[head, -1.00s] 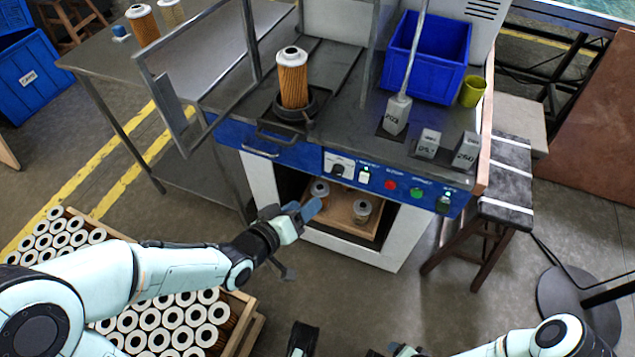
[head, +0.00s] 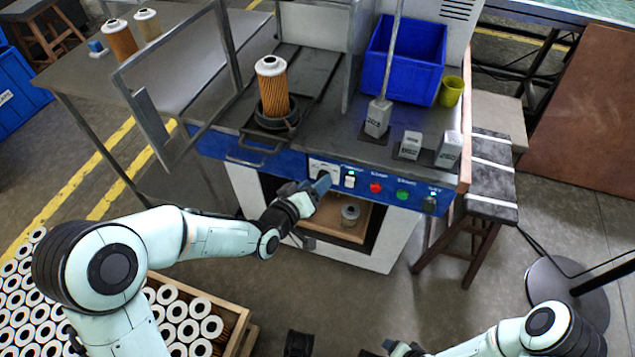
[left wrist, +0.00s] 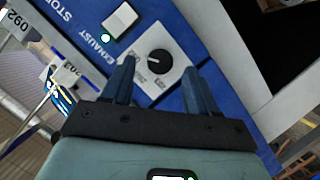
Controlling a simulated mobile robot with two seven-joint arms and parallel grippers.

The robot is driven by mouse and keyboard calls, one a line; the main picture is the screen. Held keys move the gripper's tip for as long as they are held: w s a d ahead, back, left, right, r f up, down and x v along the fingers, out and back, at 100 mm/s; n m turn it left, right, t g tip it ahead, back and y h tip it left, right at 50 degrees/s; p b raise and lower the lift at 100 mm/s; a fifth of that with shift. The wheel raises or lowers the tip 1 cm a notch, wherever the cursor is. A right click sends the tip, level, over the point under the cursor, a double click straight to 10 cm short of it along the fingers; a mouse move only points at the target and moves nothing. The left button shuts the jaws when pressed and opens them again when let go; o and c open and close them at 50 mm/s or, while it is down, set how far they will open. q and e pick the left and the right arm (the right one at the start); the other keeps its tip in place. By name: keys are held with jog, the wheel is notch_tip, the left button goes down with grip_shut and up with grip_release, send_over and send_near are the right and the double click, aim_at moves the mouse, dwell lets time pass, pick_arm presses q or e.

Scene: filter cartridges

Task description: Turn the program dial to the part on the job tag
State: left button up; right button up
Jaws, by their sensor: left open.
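The program dial is a black knob (left wrist: 159,62) on a white plate, seen between my left fingers in the left wrist view. In the head view it sits at the left end of the blue panel, its plate (head: 325,167) partly hidden by my gripper. My left gripper (head: 322,184) is open right in front of the dial; its blue fingers (left wrist: 154,85) stand on either side, apart from the knob as far as I can tell. The dial's markings are too small to read. I cannot make out a job tag. My right gripper (head: 405,348) is at the bottom edge, mostly cut off.
Beside the dial are a white switch (head: 349,181), a red button (head: 376,188) and a green button (head: 402,195). A pleated filter cartridge (head: 272,85) stands in a round holder above the panel. A wooden tray (head: 340,226) sits in the opening below.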

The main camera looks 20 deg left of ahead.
pick_arm(q)
jog(key=shift+x, duration=0.95)
pick_arm(e)
jog(key=shift+w+d+f, duration=0.1)
jog(key=shift+w+d, duration=0.05)
jog(key=shift+w, duration=0.15)
pick_arm(q)
jog(key=shift+c, duration=0.3)
jog(key=c, duration=1)
pick_arm(e)
jog(key=shift+f, duration=0.1)
